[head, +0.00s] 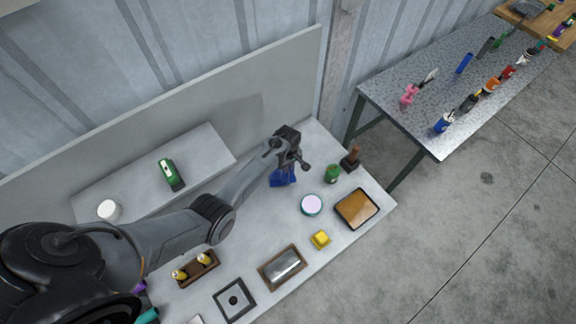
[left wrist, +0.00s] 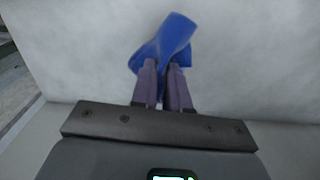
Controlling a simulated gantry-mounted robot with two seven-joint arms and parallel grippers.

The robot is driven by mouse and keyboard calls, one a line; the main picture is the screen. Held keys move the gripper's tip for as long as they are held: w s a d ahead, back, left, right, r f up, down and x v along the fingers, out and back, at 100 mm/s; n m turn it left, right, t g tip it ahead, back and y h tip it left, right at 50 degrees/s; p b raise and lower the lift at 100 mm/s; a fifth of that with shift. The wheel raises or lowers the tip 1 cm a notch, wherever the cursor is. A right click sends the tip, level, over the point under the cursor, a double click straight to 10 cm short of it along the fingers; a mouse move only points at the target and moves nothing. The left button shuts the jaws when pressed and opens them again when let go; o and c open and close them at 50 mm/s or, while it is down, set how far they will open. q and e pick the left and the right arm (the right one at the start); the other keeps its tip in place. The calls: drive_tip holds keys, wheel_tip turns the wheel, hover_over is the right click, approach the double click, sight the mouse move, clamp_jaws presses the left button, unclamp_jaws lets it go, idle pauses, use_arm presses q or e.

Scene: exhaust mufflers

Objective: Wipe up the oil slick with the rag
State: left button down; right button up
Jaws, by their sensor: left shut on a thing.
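My left gripper (head: 288,164) is over the back right part of the light grey bench. It is shut on a blue rag (head: 283,178). In the left wrist view the rag (left wrist: 174,38) bunches around and beyond the two purple-grey fingertips (left wrist: 164,78). I cannot tell whether its lower end touches the bench. A dark-rimmed tray with a glossy amber-brown surface (head: 357,208) lies near the right end. A brown-framed tray with a shiny grey surface (head: 283,268) lies at the front. I cannot tell which of these, if either, is the oil slick. My right gripper is out of view.
Near my left gripper stand a green can (head: 332,173), a brown-handled tool (head: 351,158) and a round pale-topped tin (head: 311,204). A yellow block (head: 320,239) lies in front. A raised shelf (head: 205,160) bears a green device (head: 171,174). A wall panel borders the back.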

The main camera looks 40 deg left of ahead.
use_arm(q)
wheel_tip(320, 180, up, 9)
drive_tip(key=p, duration=0.2)
idle(0.3)
drive_tip(key=shift+f, duration=0.1)
wheel_tip(320, 180, down, 14)
drive_tip(key=b, duration=0.7)
